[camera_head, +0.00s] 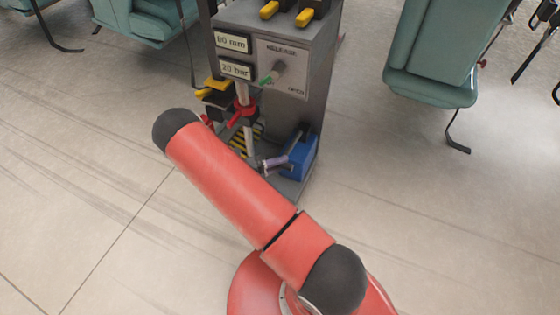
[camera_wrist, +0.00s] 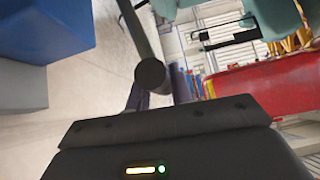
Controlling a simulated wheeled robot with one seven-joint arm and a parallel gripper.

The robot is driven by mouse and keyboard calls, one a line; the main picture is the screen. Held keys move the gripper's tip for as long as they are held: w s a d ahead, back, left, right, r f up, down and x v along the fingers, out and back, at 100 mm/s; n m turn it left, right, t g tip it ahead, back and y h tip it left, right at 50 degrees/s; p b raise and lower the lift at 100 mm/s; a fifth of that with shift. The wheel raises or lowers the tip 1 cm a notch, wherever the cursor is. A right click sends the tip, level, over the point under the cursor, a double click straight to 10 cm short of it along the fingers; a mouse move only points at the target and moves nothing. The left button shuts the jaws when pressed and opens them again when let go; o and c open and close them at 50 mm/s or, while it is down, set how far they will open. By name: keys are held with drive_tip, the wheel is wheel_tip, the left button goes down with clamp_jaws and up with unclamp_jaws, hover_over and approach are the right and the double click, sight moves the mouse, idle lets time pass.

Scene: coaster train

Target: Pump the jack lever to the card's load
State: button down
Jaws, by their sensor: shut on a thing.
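The dark jack lever (camera_wrist: 146,40) shows in the wrist view as a bar with a round end. My gripper (camera_wrist: 160,88) is shut on this end, a dark finger on either side. In the head view the lever (camera_head: 294,140) rises beside the blue jack block (camera_head: 299,158) at the foot of the grey cabinet; my gripper (camera_head: 273,162) is small there, partly behind my red arm. The blue block (camera_wrist: 45,25) fills the wrist view's upper left. Plates on the cabinet read "80 mm" (camera_head: 233,43) and "20 bar" (camera_head: 236,70); the first is slightly unclear.
A red-collared post (camera_head: 243,105) and yellow-black striping stand left of the blue block. Green seats (camera_head: 432,60) stand right and upper left. The floor in front is clear.

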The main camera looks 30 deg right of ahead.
drive_tip(key=shift+w, duration=0.1)
drive_tip(key=c, duration=1.2)
unclamp_jaws()
drive_tip(key=a, duration=0.7)
drive_tip(key=shift+w+a+f, duration=0.15)
drive_tip(key=shift+w+a, duration=0.2)
drive_tip(key=shift+w, duration=0.1)
